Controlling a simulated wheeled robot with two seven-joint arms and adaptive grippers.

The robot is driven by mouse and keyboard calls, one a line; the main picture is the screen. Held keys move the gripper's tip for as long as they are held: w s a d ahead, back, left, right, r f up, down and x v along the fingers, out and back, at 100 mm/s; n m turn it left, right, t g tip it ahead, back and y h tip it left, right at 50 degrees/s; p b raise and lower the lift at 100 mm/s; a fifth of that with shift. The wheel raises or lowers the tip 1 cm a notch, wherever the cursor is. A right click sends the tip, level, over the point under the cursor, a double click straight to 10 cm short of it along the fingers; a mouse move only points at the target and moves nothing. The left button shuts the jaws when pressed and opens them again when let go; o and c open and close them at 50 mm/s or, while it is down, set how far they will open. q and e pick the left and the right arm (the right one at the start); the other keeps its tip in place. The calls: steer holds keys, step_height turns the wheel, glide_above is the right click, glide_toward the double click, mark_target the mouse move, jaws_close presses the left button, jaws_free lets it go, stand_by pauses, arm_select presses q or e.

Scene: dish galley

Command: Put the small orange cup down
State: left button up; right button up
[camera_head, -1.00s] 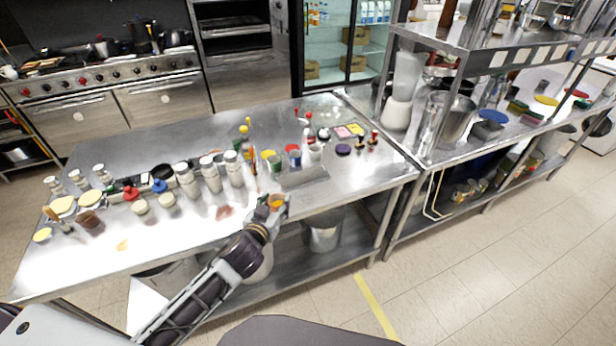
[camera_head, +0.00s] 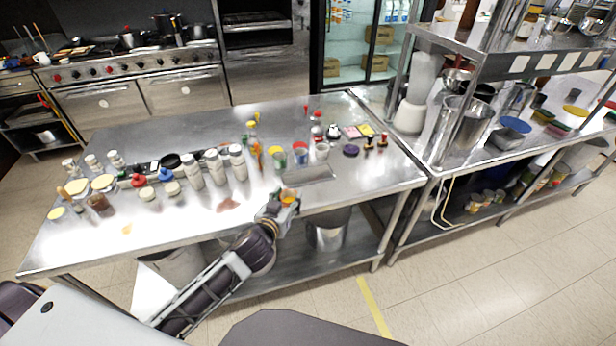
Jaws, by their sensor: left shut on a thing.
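The small orange cup (camera_head: 288,197) is at the tip of my left gripper (camera_head: 279,203), which is shut on it. The gripper and cup are at the front edge of the steel table (camera_head: 330,198), just in front of a shallow rectangular recess (camera_head: 308,175). From this angle I cannot tell whether the cup touches the table. My right gripper is not in view.
White bottles (camera_head: 215,167) and small jars crowd the table's left and middle. Cups (camera_head: 300,153) stand behind the recess, and a dark purple lid (camera_head: 351,151) lies to the right. The table's right front corner is clear. A steel shelf unit (camera_head: 470,150) adjoins on the right.

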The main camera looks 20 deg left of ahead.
arm_select(q)
steer(key=shift+w+d, duration=0.1)
steer(key=shift+w, duration=0.65)
steer(key=w+r+m+h, duration=0.1)
steer(key=w+r, duration=0.2)
steer(key=w, duration=0.6)
steer(key=w+r+m+h, duration=0.1)
steer(key=w+r, duration=0.2)
steer(key=w, duration=0.6)
steer(key=shift+b, duration=0.3)
steer(key=shift+f, duration=3.1)
steer(key=shift+f, duration=1.85)
